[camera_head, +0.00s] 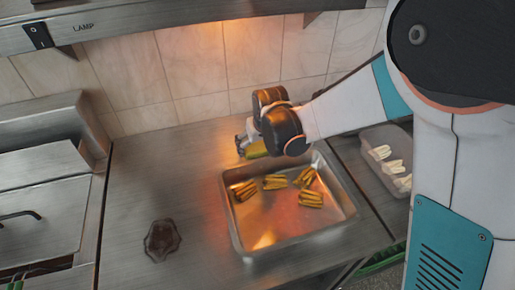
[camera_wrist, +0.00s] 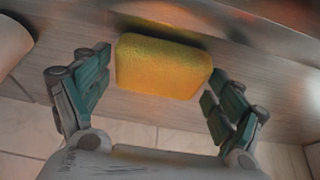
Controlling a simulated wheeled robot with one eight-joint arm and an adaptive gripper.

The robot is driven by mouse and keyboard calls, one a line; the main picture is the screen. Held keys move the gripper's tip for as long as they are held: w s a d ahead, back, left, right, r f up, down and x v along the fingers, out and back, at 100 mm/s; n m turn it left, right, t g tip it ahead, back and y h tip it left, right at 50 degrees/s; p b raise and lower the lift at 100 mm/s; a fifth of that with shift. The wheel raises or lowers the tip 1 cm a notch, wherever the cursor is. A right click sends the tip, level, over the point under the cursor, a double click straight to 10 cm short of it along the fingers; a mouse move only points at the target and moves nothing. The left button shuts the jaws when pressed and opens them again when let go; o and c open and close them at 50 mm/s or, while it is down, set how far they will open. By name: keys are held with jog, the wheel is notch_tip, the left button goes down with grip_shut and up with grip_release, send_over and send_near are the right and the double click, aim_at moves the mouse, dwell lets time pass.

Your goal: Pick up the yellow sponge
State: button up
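The yellow sponge (camera_wrist: 160,66) is a rounded block in the middle of the wrist view, between the two fingers of my gripper (camera_wrist: 155,80). The fingers are spread apart. A narrow gap shows between the left finger and the sponge; the right finger is close to the sponge's edge, and I cannot tell if it touches. In the head view the sponge (camera_head: 256,150) shows in part at the back of the counter, by the tray's rear left corner. My gripper (camera_head: 244,146) is low over it, and my wrist hides part of it.
A metal tray (camera_head: 290,242) with several bundles of fries stands in front of the sponge. A smaller container (camera_head: 402,187) with pale pieces is to the right. A dark stain (camera_head: 162,240) lies on the counter (camera_head: 150,180) at left. The tiled wall (camera_head: 200,75) is close behind.

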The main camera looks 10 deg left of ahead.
aim_at(258, 146)
jog(key=shift+c, duration=1.1)
notch_tip(258, 146, up, 10)
jog(key=p, duration=0.3)
jog(key=shift+c, duration=1.2)
